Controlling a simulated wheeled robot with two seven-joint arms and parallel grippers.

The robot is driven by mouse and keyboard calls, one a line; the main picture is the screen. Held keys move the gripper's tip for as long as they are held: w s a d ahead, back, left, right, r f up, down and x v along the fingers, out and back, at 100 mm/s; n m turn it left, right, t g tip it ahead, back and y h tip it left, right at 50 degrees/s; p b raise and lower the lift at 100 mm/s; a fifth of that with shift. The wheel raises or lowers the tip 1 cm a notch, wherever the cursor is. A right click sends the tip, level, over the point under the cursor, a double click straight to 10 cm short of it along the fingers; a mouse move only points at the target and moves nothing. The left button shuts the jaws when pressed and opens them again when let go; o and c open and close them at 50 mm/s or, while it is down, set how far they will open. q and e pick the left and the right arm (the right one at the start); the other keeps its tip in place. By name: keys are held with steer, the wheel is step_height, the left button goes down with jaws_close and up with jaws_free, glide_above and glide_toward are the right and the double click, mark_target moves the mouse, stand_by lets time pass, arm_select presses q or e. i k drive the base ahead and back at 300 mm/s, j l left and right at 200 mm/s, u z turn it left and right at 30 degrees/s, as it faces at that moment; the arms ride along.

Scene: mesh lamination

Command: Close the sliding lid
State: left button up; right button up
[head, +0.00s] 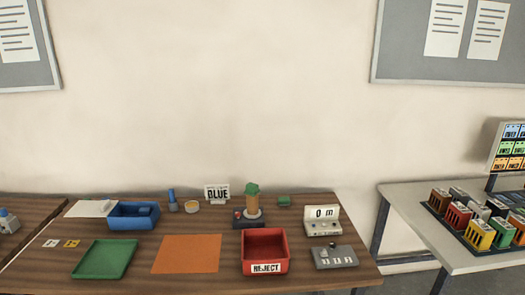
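I cannot make out a sliding lid for certain in the head view. A blue open box (122,222) stands at the back left of the brown table, with a smaller blue piece (145,211) inside it. A small dark base (249,224) with a red knob carries an upright brown cylinder (252,203) with a green top. A white device (322,228) with a "0 m" display stands at the back right. Neither of my grippers is in view.
The brown table (60,270) also holds a green tray (105,259), an orange mat (187,253), a red REJECT bin (265,267), a grey slotted block (335,257) and a GLUE sign (217,194). A white table (425,225) with several coloured bins stands to the right.

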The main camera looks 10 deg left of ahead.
mark_target(83, 208)
steer(key=u, duration=1.55)
steer(key=i+j, duration=0.5)
